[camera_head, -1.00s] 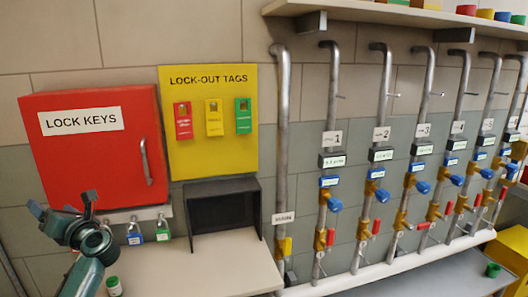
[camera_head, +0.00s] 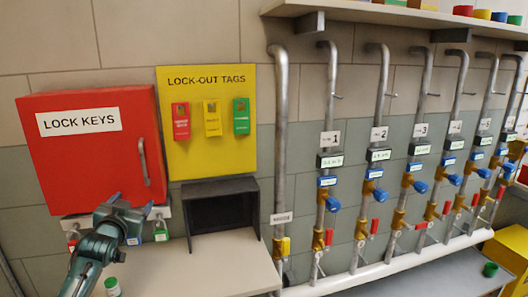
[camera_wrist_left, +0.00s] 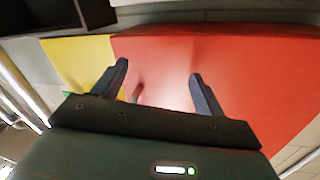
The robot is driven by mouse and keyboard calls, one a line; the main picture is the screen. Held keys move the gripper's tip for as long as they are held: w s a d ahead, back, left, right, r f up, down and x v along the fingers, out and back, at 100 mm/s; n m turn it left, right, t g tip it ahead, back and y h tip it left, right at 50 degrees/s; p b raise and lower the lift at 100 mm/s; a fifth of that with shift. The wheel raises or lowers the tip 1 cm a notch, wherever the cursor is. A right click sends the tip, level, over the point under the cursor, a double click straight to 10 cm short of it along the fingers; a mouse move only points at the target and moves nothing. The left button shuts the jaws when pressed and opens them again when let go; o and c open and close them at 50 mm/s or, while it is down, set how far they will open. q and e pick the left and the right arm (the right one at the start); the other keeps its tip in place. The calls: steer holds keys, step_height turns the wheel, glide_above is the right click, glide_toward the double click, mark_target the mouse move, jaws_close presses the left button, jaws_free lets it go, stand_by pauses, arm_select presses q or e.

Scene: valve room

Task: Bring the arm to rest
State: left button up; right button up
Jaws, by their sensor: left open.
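My left gripper (camera_head: 131,203) is in front of the lower edge of the red LOCK KEYS cabinet (camera_head: 92,170). Its two fingers stand apart with nothing between them; the left wrist view also shows the open fingers (camera_wrist_left: 158,75) with the red cabinet (camera_wrist_left: 235,75) beyond. The cabinet door is shut, its grey handle (camera_head: 143,162) just above and right of the fingers. My right gripper is not in view.
Padlocks (camera_head: 161,230) hang under the cabinet, partly hidden by my left arm. A dark open box (camera_head: 222,207) and pipes with valves (camera_head: 327,200) are to the right.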

arm_select(q)
steer(key=s+d+f+m+g+h, duration=0.1)
steer(key=s+d+f+g, duration=0.1)
steer(key=s+d+f, duration=0.5)
steer(key=s+d+f+m+g+h, duration=0.15)
steer(key=s+d+f, duration=0.25)
steer(key=s+f, duration=0.65)
steer(key=s+d+f+g, duration=0.1)
steer(key=s+d+f, duration=0.2)
steer(key=s, duration=0.4)
steer(key=s+d+f+n+g+h, duration=0.1)
steer(key=s+d+f, duration=0.2)
steer(key=s, duration=0.4)
steer(key=s+d+f+g+h, duration=0.1)
steer(key=s+d+f, duration=0.2)
steer(key=s, duration=0.5)
steer(key=shift+d+f+n, duration=0.15)
steer(key=shift+d+n, duration=0.2)
steer(key=shift+d, duration=0.15)
steer(key=shift+s+g+h, duration=0.1)
steer(key=shift+g+h, duration=0.15)
steer(key=shift+c, duration=0.5)
